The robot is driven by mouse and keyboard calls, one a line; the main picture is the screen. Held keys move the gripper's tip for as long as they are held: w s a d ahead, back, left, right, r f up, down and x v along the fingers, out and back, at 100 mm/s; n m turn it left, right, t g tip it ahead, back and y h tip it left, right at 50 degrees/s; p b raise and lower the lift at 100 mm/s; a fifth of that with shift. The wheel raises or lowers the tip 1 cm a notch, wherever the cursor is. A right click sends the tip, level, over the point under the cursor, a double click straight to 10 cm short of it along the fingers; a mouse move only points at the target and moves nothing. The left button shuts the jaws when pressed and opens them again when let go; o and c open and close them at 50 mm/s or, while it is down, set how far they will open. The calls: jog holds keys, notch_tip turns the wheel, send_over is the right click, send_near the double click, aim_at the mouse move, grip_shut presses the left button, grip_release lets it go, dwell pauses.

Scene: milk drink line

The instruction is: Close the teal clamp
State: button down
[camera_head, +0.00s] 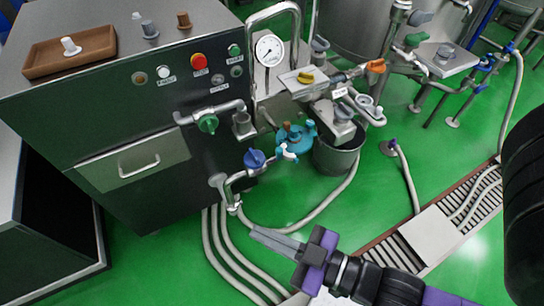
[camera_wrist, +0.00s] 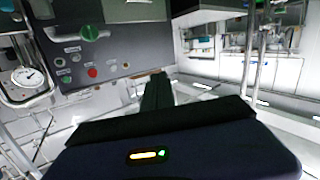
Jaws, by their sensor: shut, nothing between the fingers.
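My gripper (camera_head: 256,231) is shut and empty. In the picture it is below and left of the clamp, over the green floor and hoses, clearly apart from it. In the wrist view my gripper (camera_wrist: 157,76) points toward the machine's panel; I cannot make out the clamp there.
The machine cabinet (camera_head: 120,120) with a red button (camera_head: 198,62) stands at left. A blue-handled valve (camera_head: 254,159) and a green-handled valve (camera_head: 208,124) stick out from it. A pressure gauge (camera_head: 269,50) and bucket (camera_head: 338,155) are near the clamp. Hoses (camera_head: 225,255) cross the floor beside a drain.

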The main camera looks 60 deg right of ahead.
jog(key=w+d+f+n+g+h+b, duration=0.2)
jog(key=w+d+f+h+b, duration=0.15)
jog(key=w+f, duration=0.8)
jog(key=w+d+f+n+g+h+b, duration=0.2)
jog(key=w+d+f+b, duration=0.15)
jog(key=w+f, duration=0.8)
jog(key=w+d+f+g+h+b, duration=0.1)
jog(key=w+d+f+g+h, duration=0.15)
jog(key=d+h, duration=0.35)
jog(key=s+d+r+m+g+h, duration=0.4)
jog(key=s+d+r+g+h, duration=0.25)
jog(key=d, duration=0.25)
jog(key=shift+n, duration=0.3)
jog(key=x, duration=0.8)
jog(key=shift+d, duration=0.4)
jog(key=shift+s+f+p, duration=0.1)
jog(key=shift+s+p, duration=0.65)
jog(key=shift+s, duration=1.2)
